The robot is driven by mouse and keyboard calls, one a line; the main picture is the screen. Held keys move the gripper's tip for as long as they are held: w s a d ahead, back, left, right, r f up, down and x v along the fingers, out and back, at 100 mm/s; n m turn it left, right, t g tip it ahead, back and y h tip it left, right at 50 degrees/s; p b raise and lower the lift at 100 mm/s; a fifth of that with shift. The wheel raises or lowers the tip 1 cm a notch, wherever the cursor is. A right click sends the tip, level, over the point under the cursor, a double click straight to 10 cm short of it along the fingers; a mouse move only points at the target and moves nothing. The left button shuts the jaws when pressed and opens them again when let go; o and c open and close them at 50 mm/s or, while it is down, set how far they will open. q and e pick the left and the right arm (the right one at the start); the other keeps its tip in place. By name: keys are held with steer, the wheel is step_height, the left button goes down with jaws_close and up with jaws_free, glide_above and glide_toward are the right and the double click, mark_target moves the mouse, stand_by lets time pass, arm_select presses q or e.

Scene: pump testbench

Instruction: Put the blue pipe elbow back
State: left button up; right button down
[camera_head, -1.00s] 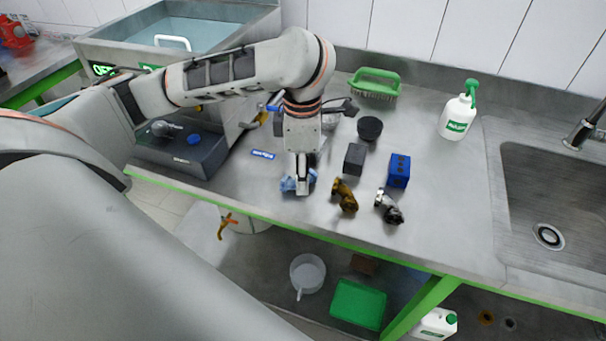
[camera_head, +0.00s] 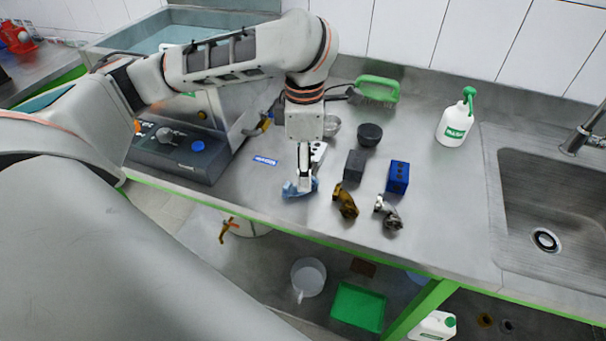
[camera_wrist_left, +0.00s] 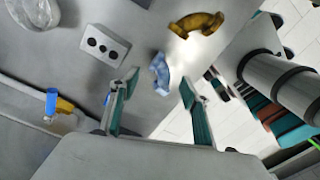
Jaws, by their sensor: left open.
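The light blue pipe elbow (camera_head: 298,188) lies on the steel bench near its front edge. In the left wrist view, the elbow (camera_wrist_left: 160,74) shows between and just beyond the fingertips, with space on both sides. My left gripper (camera_head: 304,184) is open and points down over the elbow, hiding part of it in the head view. Its two fingers stand apart in the left wrist view (camera_wrist_left: 159,86). A brass elbow (camera_head: 345,200) and a silver elbow (camera_head: 388,213) lie to the right. My right gripper is in neither view.
A grey block with holes (camera_wrist_left: 105,45) stands close to the gripper. A dark block (camera_head: 355,165) and a blue block (camera_head: 398,177) stand behind the elbows. A grey machine (camera_head: 180,155) is left. A spray bottle (camera_head: 455,122) and sink (camera_head: 545,205) are right. Free bench lies between.

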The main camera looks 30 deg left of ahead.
arm_select(q)
step_height(320, 180, up, 8)
steer(key=p, duration=0.2)
steer(key=shift+f, duration=0.2)
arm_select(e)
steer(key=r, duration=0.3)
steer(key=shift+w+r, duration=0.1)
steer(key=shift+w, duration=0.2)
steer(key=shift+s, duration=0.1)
